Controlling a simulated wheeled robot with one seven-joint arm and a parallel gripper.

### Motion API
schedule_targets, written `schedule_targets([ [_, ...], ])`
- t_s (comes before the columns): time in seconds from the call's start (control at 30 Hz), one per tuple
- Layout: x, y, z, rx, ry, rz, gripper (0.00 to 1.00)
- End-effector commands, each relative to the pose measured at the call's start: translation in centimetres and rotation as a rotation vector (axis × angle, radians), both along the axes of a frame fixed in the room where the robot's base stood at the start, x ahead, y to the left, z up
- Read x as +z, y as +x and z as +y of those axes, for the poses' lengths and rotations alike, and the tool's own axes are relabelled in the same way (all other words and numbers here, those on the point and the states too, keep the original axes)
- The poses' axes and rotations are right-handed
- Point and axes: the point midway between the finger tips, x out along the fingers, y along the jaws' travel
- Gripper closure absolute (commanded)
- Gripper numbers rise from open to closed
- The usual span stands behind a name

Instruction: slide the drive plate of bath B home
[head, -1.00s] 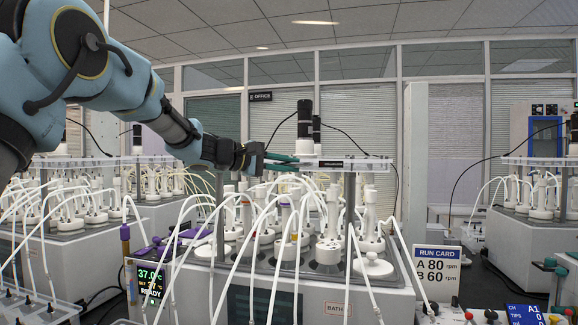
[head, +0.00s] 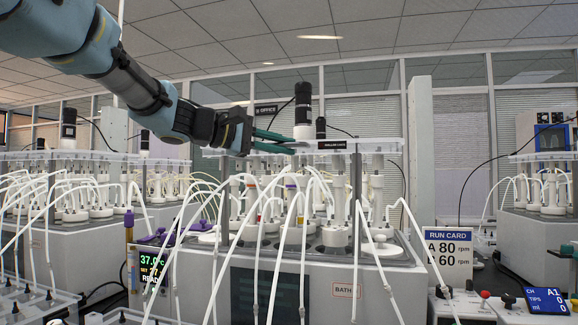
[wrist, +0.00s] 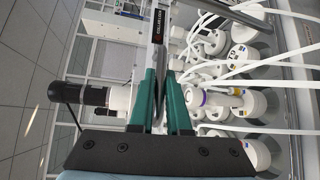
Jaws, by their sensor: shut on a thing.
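The drive plate (head: 362,146) is a thin pale plate with a dark label on its front edge, level above bath B (head: 395,290). A black motor (head: 303,102) on a white collar stands on it. My gripper (head: 296,143) reaches in from the left, its green fingers shut on the plate near the motor. The wrist view shows both fingers (wrist: 161,85) closed about the thin plate (wrist: 157,45), with the motor (wrist: 88,95) on one side and the white bottles (wrist: 222,98) on the other. The exact contact is partly hidden by the fingers.
Many white tubes (head: 283,235) arch over the front of the bath. A temperature display (head: 151,268) is at its left, and a run card (head: 449,250) at its right. Other reactor baths (head: 540,228) stand on both sides. An upright white column (head: 420,150) rises behind right.

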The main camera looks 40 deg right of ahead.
Motion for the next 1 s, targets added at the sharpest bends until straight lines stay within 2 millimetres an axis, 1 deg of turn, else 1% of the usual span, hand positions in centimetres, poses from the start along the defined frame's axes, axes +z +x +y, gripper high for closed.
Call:
schedule_targets([
  [0.03, -0.5, -0.4, 0.9, 0.002, -0.003, -0.005, 1.0],
  [0.2, -0.3, -1.5, 2.4, 0.002, -0.001, -0.002, 1.0],
  [0.33, -0.1, -1.7, 2.7, 0.001, 0.001, 0.0, 1.0],
  [0.57, -0.1, -1.8, 2.7, -0.001, 0.003, 0.0, 1.0],
  [0.6, -0.2, -1.8, 2.7, -0.003, 0.004, 0.0, 0.83],
  [0.8, -0.1, -1.8, 2.7, -0.001, 0.002, 0.0, 0.6],
  [0.87, -0.1, -1.8, 2.7, -0.001, 0.002, 0.0, 0.55],
  [1.0, -0.1, -1.7, 2.7, 0.0, 0.001, 0.0, 0.55],
])
